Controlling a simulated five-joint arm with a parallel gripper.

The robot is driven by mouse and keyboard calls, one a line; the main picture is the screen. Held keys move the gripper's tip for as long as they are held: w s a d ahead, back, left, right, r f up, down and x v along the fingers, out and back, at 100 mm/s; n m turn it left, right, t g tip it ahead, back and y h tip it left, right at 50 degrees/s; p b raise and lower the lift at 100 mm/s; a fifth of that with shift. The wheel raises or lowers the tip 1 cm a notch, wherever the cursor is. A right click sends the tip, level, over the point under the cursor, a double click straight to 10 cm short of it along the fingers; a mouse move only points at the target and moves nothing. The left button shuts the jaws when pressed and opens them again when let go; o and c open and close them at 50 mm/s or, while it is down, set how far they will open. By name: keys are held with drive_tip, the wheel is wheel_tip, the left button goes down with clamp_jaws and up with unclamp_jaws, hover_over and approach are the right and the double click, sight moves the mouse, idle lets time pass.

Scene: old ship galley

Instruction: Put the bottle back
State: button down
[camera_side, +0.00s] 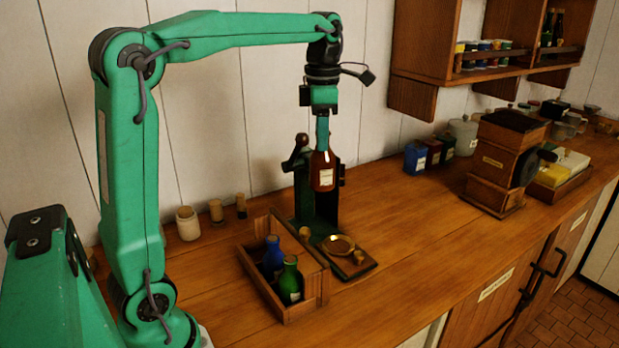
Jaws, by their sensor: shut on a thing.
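My gripper (322,125) points down and is shut on a brown bottle with a pale label (322,173). It holds the bottle upright above the counter, in front of a dark green stand-like device (318,212). A wooden crate (283,300) stands on the counter, lower and to the left of the held bottle. A blue bottle (272,257) and a green bottle (290,281) stand in it. The crate's floor is mostly hidden, so I cannot tell how its spaces are divided.
A pale jar (188,223) and small corks stand by the wall. Tins (415,158) and a wooden grinder-like box (503,165) stand farther right. A wall shelf (480,50) hangs above. The counter's front middle is clear.

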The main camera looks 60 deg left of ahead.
drive_tip(key=s+a+n, duration=0.3)
drive_tip(key=s+a, duration=0.7)
drive_tip(key=s, duration=0.1)
drive_tip(key=shift+s+a+f, duration=0.1)
drive_tip(key=shift+a+f, duration=0.05)
drive_tip(key=shift+f, duration=1.2)
drive_tip(key=shift+s+a+f, duration=0.1)
drive_tip(key=shift+f, duration=1.35)
wheel_tip(320, 180, down, 18)
drive_tip(key=shift+r, duration=0.15)
drive_tip(key=c, duration=1.5)
unclamp_jaws()
drive_tip(key=shift+f, duration=0.2)
drive_tip(key=shift+o, duration=0.5)
drive_tip(key=shift+r, duration=0.15)
